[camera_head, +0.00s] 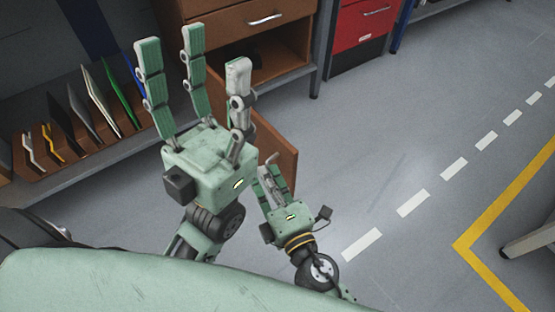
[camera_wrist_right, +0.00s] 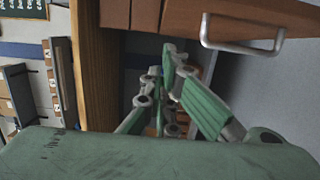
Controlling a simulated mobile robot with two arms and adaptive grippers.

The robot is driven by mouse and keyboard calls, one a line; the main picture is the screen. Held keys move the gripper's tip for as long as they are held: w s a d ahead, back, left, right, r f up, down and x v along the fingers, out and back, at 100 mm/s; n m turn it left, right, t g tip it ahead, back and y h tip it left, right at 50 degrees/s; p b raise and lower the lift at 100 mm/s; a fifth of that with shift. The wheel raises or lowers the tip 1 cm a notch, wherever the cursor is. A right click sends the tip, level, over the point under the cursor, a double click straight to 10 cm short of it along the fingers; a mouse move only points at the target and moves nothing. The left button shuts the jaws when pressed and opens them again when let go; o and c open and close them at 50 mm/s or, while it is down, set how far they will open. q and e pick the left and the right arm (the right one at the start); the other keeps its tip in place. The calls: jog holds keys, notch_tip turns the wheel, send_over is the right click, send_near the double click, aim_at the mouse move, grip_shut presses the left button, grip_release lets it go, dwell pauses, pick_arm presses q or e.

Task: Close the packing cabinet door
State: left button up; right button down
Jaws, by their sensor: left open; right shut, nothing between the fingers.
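The packing cabinet (camera_head: 235,22) is brown wood, with a drawer above an open, dark compartment. Its door (camera_head: 277,142) stands swung open towards me; my left gripper hides part of it. My left gripper (camera_head: 193,62) is open and empty, fingers up, in front of the cabinet in the head view. My right gripper (camera_head: 270,176) is shut and empty, low by the near bottom end of the door. I cannot tell if it touches the door. In the right wrist view its fingers (camera_wrist_right: 170,65) point at the dark compartment below a brown drawer (camera_wrist_right: 255,18).
A shelf rack (camera_head: 85,150) with several upright folders stands at the left. A red cabinet (camera_head: 362,30) stands right of the brown one.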

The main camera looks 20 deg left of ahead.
jog(key=shift+w+d, duration=0.25)
jog(key=shift+w, duration=0.45)
jog(key=shift+w+d, duration=0.2)
jog(key=shift+w, duration=0.5)
jog(key=shift+w+d, duration=0.25)
jog(key=shift+w, duration=0.45)
